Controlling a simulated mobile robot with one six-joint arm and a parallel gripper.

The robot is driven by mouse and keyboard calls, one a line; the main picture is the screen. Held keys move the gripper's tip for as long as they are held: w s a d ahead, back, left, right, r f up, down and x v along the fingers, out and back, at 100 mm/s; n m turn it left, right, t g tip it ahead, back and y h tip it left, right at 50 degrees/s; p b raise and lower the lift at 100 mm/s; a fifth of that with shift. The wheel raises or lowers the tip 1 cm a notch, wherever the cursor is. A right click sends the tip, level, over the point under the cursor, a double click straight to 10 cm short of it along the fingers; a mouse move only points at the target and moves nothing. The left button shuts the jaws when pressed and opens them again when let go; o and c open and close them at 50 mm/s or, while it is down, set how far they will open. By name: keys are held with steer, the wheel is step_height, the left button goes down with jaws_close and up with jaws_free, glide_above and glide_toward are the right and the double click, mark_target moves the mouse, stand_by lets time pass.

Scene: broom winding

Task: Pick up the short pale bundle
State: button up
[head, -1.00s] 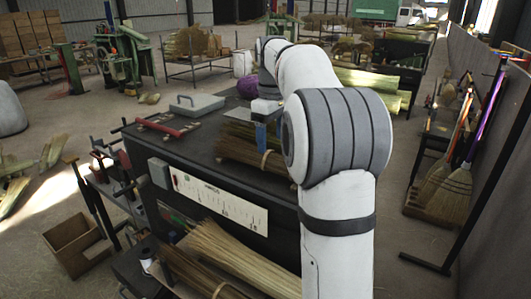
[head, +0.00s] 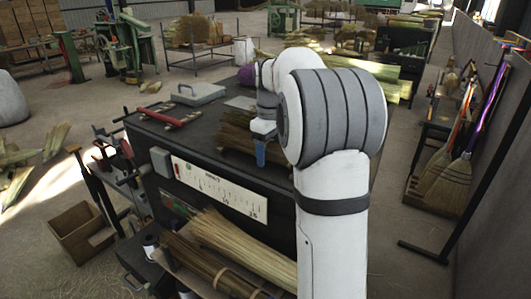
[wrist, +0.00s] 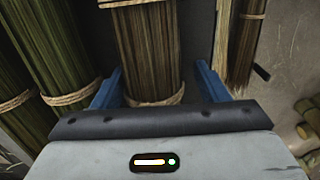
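My gripper (head: 262,152) is over the dark workbench (head: 180,137), at the near side of the bundles (head: 234,130) lying on it. In the wrist view my gripper (wrist: 158,75) has its blue fingers apart, one on each side of a tied olive-tan bundle (wrist: 146,55). Gaps show between this bundle and the fingers. Twine bands cross it at the top and close to the palm; its lower end is hidden by the palm. A narrower tan bundle (wrist: 240,40) lies to the right, its end visible. I cannot tell which is the short pale one.
Green tied bundles (wrist: 50,60) lie close to the left finger. A grey case (head: 200,94) and a red-handled tool (head: 168,115) lie further along the bench. A longer pale bundle (head: 245,245) lies on a lower shelf in front. Brooms (head: 445,185) stand at the right.

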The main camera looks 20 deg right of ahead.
steer(key=c, duration=0.9)
step_height(320, 180, up, 18)
steer(key=shift+r, duration=0.1)
